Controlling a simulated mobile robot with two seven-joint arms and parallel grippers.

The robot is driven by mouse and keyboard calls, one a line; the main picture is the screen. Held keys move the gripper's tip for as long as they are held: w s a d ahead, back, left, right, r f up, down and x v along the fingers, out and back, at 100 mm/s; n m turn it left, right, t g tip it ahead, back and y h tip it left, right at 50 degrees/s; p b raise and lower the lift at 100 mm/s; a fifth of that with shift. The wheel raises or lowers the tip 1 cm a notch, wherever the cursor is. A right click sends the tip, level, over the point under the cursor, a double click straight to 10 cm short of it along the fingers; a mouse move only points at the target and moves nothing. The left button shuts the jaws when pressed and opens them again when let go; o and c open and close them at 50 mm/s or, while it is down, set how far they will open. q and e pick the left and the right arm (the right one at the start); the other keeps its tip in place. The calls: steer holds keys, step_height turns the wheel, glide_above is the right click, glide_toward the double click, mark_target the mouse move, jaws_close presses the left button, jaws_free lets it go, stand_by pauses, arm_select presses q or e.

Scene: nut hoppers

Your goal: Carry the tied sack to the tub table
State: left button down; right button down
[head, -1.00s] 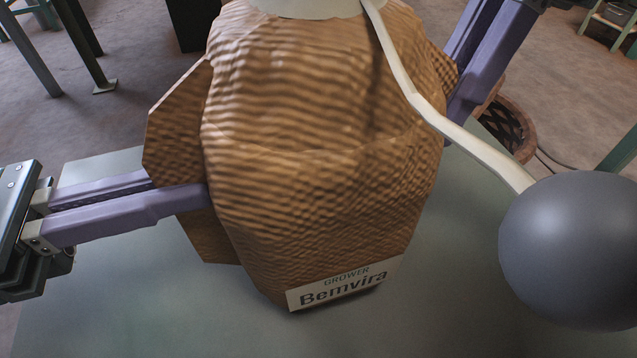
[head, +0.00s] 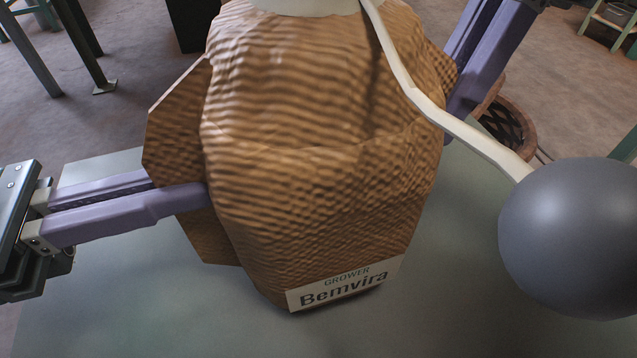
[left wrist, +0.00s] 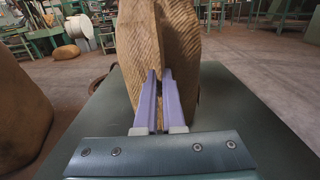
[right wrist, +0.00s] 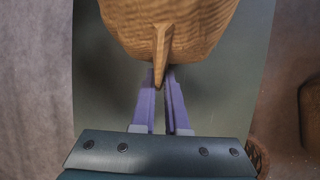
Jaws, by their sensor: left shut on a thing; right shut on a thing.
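The brown ribbed sack (head: 320,150) stands close in front of me, with a white label reading "GROWER Bemvira" (head: 345,288) and a white band (head: 305,5) at its top. My left gripper (head: 185,192) is shut on a flap at the sack's left side; the left wrist view also shows the sack (left wrist: 180,35) in its fingers (left wrist: 160,76). My right gripper (head: 455,95), partly hidden behind the sack, is shut on the opposite flap, seen in the right wrist view (right wrist: 161,74). The sack's underside is hidden; I cannot tell whether it touches the grey-green surface (head: 440,290).
A white strip (head: 450,125) runs from the sack's top to a grey ball (head: 575,238) at right. A brown lattice basket (head: 512,130) is on the floor beyond. Dark legs (head: 85,45) stand at back left. A large brown shape (left wrist: 18,100) shows in the left wrist view.

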mark_target(210, 113)
arm_select(q)
steer(key=shift+r, duration=0.1)
stand_by(0.4)
